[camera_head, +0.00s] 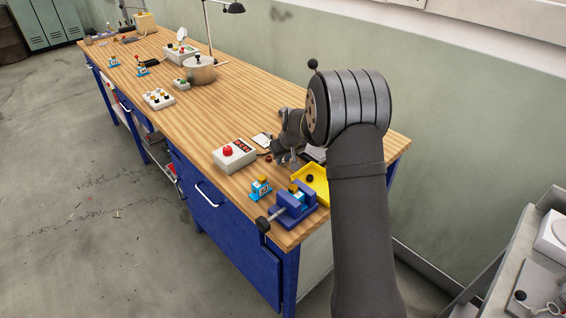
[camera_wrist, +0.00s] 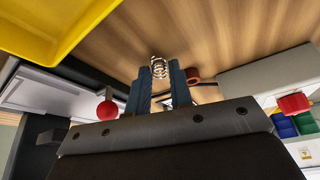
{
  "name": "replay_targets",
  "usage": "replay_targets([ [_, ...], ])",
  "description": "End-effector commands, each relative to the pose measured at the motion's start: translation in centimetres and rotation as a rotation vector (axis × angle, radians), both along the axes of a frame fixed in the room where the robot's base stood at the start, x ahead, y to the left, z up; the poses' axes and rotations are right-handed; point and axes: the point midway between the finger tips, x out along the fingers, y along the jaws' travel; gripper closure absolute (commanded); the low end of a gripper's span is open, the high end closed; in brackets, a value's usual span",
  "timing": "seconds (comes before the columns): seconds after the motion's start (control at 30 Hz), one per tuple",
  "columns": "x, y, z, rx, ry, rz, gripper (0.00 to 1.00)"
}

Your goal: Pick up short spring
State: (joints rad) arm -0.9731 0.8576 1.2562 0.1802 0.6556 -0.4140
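The short spring (camera_wrist: 158,67), a small pale metal coil, shows in the wrist view at the fingertips of my gripper (camera_wrist: 161,72). The two dark blue fingers stand apart, one on each side of the spring. I cannot tell whether they touch it or leave a small gap. In the head view my gripper (camera_head: 290,158) points down low over the near end of the wooden workbench (camera_head: 225,120). The spring cannot be made out there.
A yellow tray (camera_head: 324,190) lies close by; it also shows in the wrist view (camera_wrist: 50,30). A blue vise (camera_head: 292,212) and a box with a red button (camera_head: 234,155) stand nearby. A reddish-brown ring-like thing (camera_wrist: 193,75) sits right of the fingers. The bench's middle has bare patches.

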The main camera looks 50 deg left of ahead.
Motion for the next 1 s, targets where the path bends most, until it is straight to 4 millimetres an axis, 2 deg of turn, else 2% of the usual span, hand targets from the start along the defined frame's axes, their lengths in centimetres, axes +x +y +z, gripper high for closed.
replay_targets([
  [0.03, 0.0, 0.0, 0.0, 0.000, 0.000, 0.000, 0.90],
  [0.1, 0.0, 0.0, 0.0, 0.000, 0.000, 0.000, 1.00],
  [0.57, 0.0, 0.0, 0.4, 0.000, 0.000, 0.000, 1.00],
  [0.73, 0.0, 0.0, 2.0, 0.002, -0.001, 0.000, 1.00],
  [0.87, 0.0, 0.0, 4.4, 0.002, -0.001, 0.001, 1.00],
  [1.0, 1.5, -3.1, 6.1, 0.000, 0.001, -0.004, 1.00],
])
